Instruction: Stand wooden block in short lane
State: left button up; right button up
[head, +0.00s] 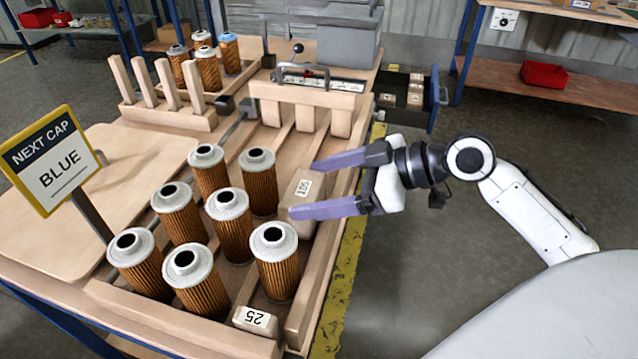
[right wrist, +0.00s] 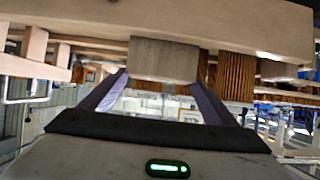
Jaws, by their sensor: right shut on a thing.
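A pale wooden block (head: 286,213) with a white label reading "105" is at the right side of the lane tray, behind the front right filter cartridge (head: 276,262). My right gripper (head: 302,189) has come in from the right, and its two purple fingers are shut on the block. In the right wrist view the block (right wrist: 163,60) sits between the fingertips. Whether its base touches the lane floor is hidden. The tray (head: 160,318) has wooden dividers with several orange pleated cartridges with grey caps in its lanes. My left gripper is not in view.
A smaller block (head: 255,320) marked "25" lies at the tray's front right end. A wooden gate (head: 310,97) with hanging pegs crosses the lanes at the back. A sign (head: 52,160) reads "NEXT CAP BLUE". An open drawer (head: 408,100) stands at the back right.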

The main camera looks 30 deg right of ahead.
aim_at(319, 200)
dwell(0.6)
jog(key=shift+f, duration=0.1)
dwell(0.5)
jog(key=shift+f+b, duration=0.7)
jog(key=shift+f, duration=0.8)
jog(key=o, duration=1.2)
jog(key=p+v, duration=0.1)
jog(key=v, duration=0.9)
jog(key=shift+s, duration=0.1)
